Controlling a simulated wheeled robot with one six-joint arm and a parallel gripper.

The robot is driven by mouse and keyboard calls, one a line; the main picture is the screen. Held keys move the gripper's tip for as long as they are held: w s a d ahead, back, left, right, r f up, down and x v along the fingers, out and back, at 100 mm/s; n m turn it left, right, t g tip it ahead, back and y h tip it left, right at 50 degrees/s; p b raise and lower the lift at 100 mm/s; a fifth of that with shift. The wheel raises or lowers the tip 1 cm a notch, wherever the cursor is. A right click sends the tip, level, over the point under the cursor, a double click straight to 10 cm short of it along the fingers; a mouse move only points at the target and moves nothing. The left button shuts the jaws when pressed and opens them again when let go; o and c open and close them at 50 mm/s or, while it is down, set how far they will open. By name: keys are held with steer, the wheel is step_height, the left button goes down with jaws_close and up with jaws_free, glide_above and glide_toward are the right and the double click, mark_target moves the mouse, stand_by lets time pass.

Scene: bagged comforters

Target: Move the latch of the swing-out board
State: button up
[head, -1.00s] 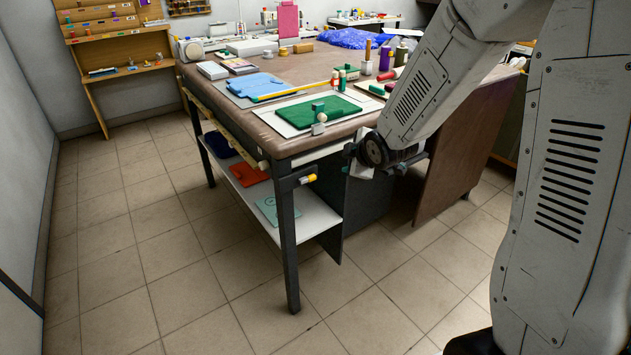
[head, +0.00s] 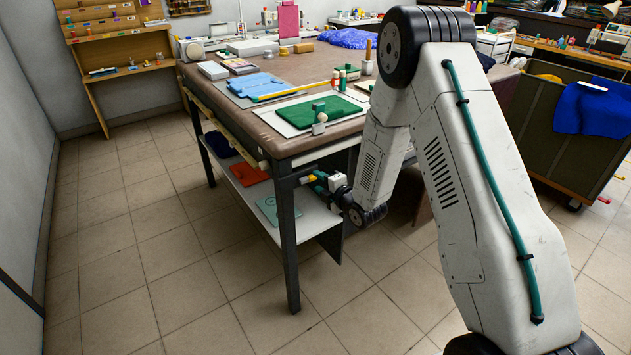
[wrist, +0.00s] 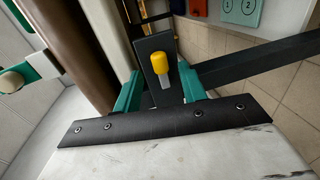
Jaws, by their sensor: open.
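The latch is a short grey lever with a yellow tip (head: 310,178) on a dark bracket at the near table leg. In the wrist view the yellow-tipped latch (wrist: 159,66) stands in front of a dark upright plate. My gripper (wrist: 161,82) is open, with one teal finger on each side of the latch and gaps between. In the head view my gripper (head: 322,183) is at the latch, below the tabletop corner. I cannot tell for sure which panel is the swing-out board; my arm covers much of the area behind the latch.
The table (head: 240,115) carries a green cloth (head: 318,114) on a white board and blue cloth (head: 258,85). A shelf (head: 297,222) with folded items is below. A dark bin (head: 545,130) with blue fabric stands right. Tiled floor is clear at the front left.

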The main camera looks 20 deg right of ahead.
mark_target(308, 179)
steer(key=shift+x, duration=1.35)
jaws_close()
